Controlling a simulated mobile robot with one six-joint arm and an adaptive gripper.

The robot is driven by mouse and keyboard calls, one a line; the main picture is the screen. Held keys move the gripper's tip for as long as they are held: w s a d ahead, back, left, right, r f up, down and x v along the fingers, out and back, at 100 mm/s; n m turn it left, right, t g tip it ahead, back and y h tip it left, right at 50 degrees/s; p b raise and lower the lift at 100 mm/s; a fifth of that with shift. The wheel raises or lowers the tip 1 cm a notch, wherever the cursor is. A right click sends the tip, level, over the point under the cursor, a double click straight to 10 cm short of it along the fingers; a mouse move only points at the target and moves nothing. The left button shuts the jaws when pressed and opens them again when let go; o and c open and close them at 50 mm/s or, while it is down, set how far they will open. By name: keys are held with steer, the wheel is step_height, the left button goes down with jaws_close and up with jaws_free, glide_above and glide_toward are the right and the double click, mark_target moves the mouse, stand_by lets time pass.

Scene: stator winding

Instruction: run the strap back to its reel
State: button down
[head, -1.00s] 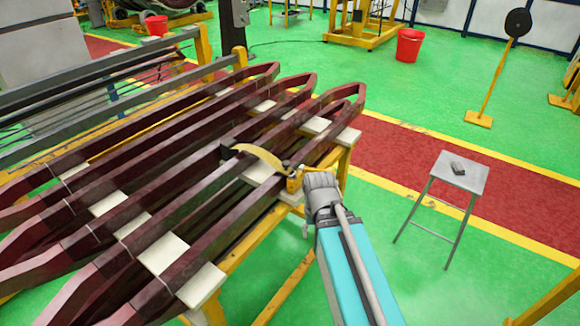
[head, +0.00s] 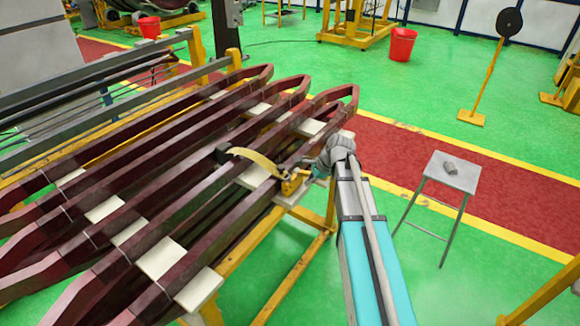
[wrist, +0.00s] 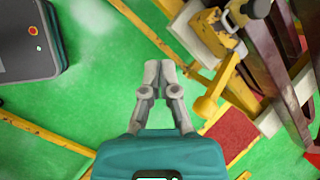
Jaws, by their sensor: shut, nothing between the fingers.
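The pale yellow strap (head: 257,160) arches over the dark red coil bars (head: 180,190) in the head view. Its left end meets a small dark block (head: 222,154), which may be the reel; this is too small to be sure. Its right end meets a yellow buckle-like fitting (head: 293,184) at the rack's near edge. That fitting seems to show at the upper right of the wrist view (wrist: 210,35). My gripper (head: 320,168) is just right of the fitting. In the wrist view my gripper (wrist: 158,68) is shut and empty, apart from the fitting.
White spacer blocks (head: 160,258) lie between the bars on a yellow rack (head: 245,250). A grey stool (head: 452,172) with a small dark object (head: 450,168) stands to the right. A red bucket (head: 403,44) stands behind. The floor around the stool is open.

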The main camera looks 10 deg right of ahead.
steer(key=w+d+r+m+t+y, duration=0.1)
steer(key=w+d+r+m, duration=0.2)
steer(key=w+m, duration=0.5)
steer(key=shift+d+r+t+y+p, duration=0.15)
steer(key=shift+d+t+y+p, duration=0.2)
steer(key=shift+d, duration=0.45)
steer(key=b, duration=0.8)
glide_toward(283, 172)
step_height(283, 172, down, 4)
steer(key=shift+w+a, duration=0.5)
steer(key=shift+a, duration=0.25)
steer(key=shift+w+a, duration=0.5)
steer(key=shift+a, duration=0.25)
steer(key=shift+w, duration=0.2)
